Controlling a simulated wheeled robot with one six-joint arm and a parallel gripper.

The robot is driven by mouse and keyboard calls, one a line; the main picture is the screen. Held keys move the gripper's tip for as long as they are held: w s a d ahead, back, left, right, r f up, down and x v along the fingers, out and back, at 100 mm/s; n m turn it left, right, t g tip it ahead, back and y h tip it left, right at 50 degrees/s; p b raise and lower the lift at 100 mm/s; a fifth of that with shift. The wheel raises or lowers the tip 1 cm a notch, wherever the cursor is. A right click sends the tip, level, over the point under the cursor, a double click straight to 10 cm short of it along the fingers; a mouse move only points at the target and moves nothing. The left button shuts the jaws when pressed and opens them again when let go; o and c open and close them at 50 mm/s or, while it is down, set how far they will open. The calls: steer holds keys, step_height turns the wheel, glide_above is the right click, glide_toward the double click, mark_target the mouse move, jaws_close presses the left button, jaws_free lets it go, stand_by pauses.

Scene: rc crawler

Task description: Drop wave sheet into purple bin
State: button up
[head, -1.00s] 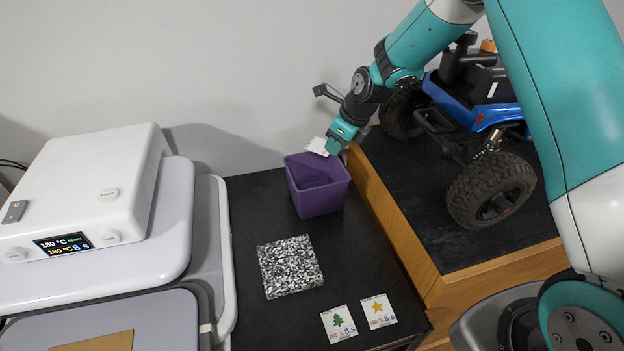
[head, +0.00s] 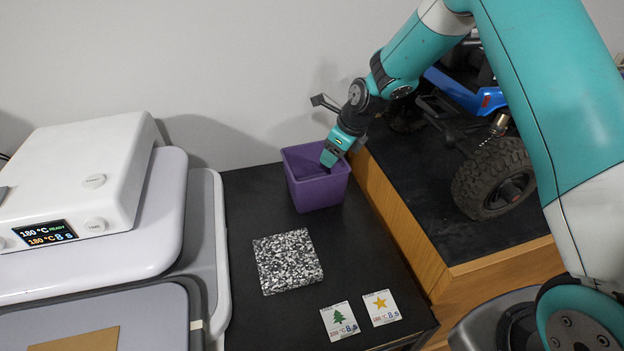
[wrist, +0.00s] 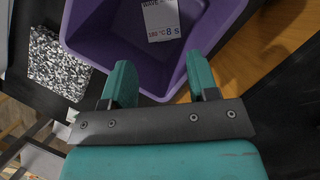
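The purple bin (head: 318,193) stands at the back of the black table. In the wrist view, the bin (wrist: 84,32) is just beyond my fingers. The white wave sheet (wrist: 162,18), marked "WAVE" and "8 s", shows inside the bin, beyond my fingertips. I cannot tell if it lies flat on the bottom. The head view does not show the sheet. My gripper (head: 331,158) reaches down at the bin's right side, its tip at the rim. In the wrist view, the fingers of my gripper (wrist: 161,75) are apart with nothing between them.
A speckled square block (head: 287,262) and two cards, one with a tree (head: 339,320) and one with a star (head: 381,307), lie on the table. A white heat press (head: 85,190) is at left. A blue crawler (head: 480,130) stands on the raised wooden platform (head: 400,225) at right.

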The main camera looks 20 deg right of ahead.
steer(key=b+v, duration=0.4)
steer(key=v, duration=1.3)
steer(key=shift+r, duration=0.2)
steer(key=shift+s, duration=0.1)
steer(key=s+a+f+n+g+b, duration=0.1)
steer(key=s+a+n, duration=0.3)
steer(key=s+n, duration=0.6)
steer(key=s+a+f+n+g+b, duration=0.1)
steer(key=s+a+n, duration=0.3)
steer(key=s+n, duration=0.6)
steer(key=s+a+f+n+g+y+b, duration=0.1)
steer(key=s+a+n, duration=0.3)
steer(key=s+n, duration=0.6)
steer(key=n, duration=0.4)
steer(key=shift+s, duration=0.4)
steer(key=shift+d+r, duration=0.1)
steer(key=shift+c, duration=0.3)
